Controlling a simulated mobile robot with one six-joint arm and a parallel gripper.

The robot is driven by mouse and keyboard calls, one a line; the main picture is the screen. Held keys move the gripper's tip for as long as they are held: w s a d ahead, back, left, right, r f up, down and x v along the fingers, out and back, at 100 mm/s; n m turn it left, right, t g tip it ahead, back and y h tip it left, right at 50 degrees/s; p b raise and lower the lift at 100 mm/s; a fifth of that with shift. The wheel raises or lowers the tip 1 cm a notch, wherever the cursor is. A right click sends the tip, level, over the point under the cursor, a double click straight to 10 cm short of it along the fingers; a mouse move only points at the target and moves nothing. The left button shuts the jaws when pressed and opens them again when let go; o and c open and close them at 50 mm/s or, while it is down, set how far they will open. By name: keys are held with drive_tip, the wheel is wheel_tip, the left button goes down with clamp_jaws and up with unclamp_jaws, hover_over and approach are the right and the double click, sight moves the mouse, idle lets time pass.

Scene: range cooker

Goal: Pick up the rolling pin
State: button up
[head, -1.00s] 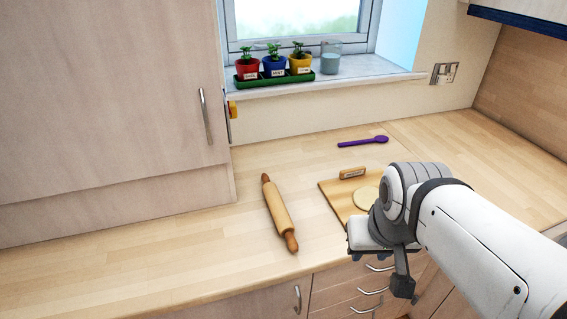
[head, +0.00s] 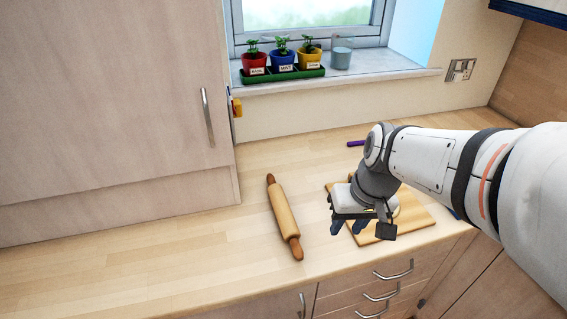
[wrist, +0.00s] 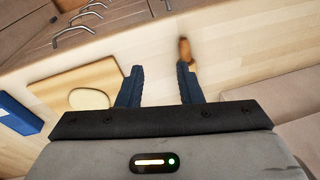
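The wooden rolling pin (head: 283,216) lies on the worktop left of my gripper in the head view, its handles pointing away from and toward the front edge. In the wrist view one end of the rolling pin (wrist: 184,52) shows just beyond the right fingertip; the rest is hidden behind that finger and the gripper body. My gripper (head: 350,226) is above the worktop near the left edge of the cutting board, apart from the pin. In the wrist view its two blue fingers (wrist: 160,72) stand apart with nothing between them.
A cutting board (head: 412,224) with a pale dough disc (wrist: 88,99) lies beneath and right of my gripper. A purple spoon (head: 356,143) lies behind, partly hidden by my arm. Potted herbs (head: 283,59) and a glass jug (head: 341,54) stand on the sill. The worktop left of the pin is clear.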

sight(297, 239)
drive_tip(key=w+a+f+n+g+y+p, duration=0.1)
drive_tip(key=w+a+f+n+g+y, duration=0.25)
drive_tip(key=w+f, duration=0.75)
drive_tip(key=shift+m+y, duration=0.25)
drive_tip(key=shift+m, duration=0.6)
drive_tip(key=shift+a+r+p+x, duration=0.15)
drive_tip(key=shift+p+x, duration=0.3)
drive_tip(key=shift+x, duration=1)
drive_tip(key=shift+a+r+p+x, duration=0.1)
drive_tip(key=shift+a+p+x, duration=0.25)
drive_tip(key=shift+x, duration=1.1)
drive_tip(key=shift+a+r+p+x, duration=0.15)
drive_tip(key=shift+p+x, duration=0.35)
drive_tip(key=shift+x, duration=0.95)
drive_tip(key=shift+t, duration=0.25)
drive_tip(key=shift+c, duration=0.4)
clamp_jaws()
